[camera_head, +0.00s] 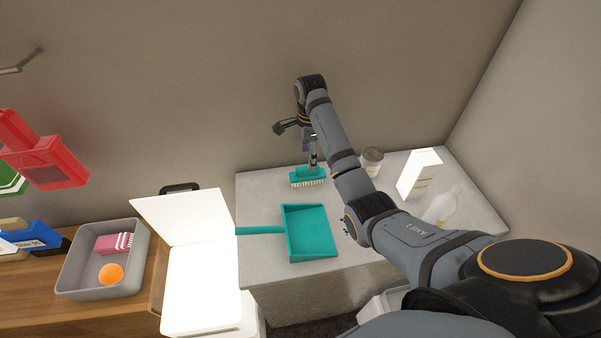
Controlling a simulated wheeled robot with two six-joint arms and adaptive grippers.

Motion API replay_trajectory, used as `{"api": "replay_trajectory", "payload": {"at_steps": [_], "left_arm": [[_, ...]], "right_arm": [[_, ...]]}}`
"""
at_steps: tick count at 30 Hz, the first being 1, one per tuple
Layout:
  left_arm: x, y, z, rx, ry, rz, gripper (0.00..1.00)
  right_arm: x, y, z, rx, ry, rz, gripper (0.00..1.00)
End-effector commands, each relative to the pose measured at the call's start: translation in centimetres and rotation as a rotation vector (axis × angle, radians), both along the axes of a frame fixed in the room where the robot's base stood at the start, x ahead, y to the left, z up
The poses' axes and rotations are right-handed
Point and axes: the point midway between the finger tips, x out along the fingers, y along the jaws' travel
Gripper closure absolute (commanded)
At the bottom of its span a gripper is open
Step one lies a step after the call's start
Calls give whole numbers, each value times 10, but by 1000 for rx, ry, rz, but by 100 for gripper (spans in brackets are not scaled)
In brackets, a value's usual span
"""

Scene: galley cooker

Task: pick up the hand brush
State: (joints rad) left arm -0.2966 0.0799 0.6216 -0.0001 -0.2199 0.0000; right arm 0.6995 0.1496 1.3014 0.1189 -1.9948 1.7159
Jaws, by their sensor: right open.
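The teal hand brush (307,175) with pale bristles lies on the grey counter (265,190) near the back wall. My right gripper (302,145) reaches over from the right and is open above the brush, one finger pointing down close to its back. Whether that finger touches the brush I cannot tell. The gripper and arm may hide part of the brush. A teal dustpan (312,235) lies in front of the brush, its handle pointing left. My left gripper is not in view.
A lidded cup (371,160), a white carton (418,172) and a clear bottle (441,206) stand right of my arm. A white open-lidded box (200,285) stands left of the dustpan. A grey bin (75,270) holds an orange ball (110,273) and a pink item.

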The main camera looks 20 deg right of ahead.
Motion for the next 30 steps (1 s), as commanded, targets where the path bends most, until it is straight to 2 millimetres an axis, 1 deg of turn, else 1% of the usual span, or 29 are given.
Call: {"api": "replay_trajectory", "payload": {"at_steps": [1, 4, 7, 10, 13, 14, 15, 17, 20, 23, 25, 27, 30], "left_arm": [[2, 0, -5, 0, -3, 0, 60], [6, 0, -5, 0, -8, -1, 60], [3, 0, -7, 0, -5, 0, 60], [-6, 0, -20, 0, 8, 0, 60], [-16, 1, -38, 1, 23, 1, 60], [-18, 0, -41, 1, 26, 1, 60], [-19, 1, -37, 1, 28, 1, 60], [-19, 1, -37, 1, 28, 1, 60], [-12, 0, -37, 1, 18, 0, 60], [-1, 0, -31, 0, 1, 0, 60], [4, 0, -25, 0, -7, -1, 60], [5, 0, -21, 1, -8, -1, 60], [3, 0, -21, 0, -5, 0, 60]], "right_arm": [[4, -1, 1, 4, 5, -34, 34], [5, -1, 6, 6, 12, -65, 34], [5, -1, 3, 6, 12, -66, 34], [5, -1, -9, 6, 11, -64, 34], [5, -1, -27, 6, 10, -64, 34], [4, -1, -31, 6, 11, -64, 34], [4, -1, -35, 6, 12, -63, 34], [4, -1, -43, 6, 11, -63, 34], [4, -1, -46, 7, 8, -63, 34], [2, -1, -51, 6, 11, -63, 34], [-2, -2, -62, 6, 14, -63, 34], [-6, -3, -74, 6, 14, -63, 34], [-4, -3, -90, 7, 10, -63, 34]]}}
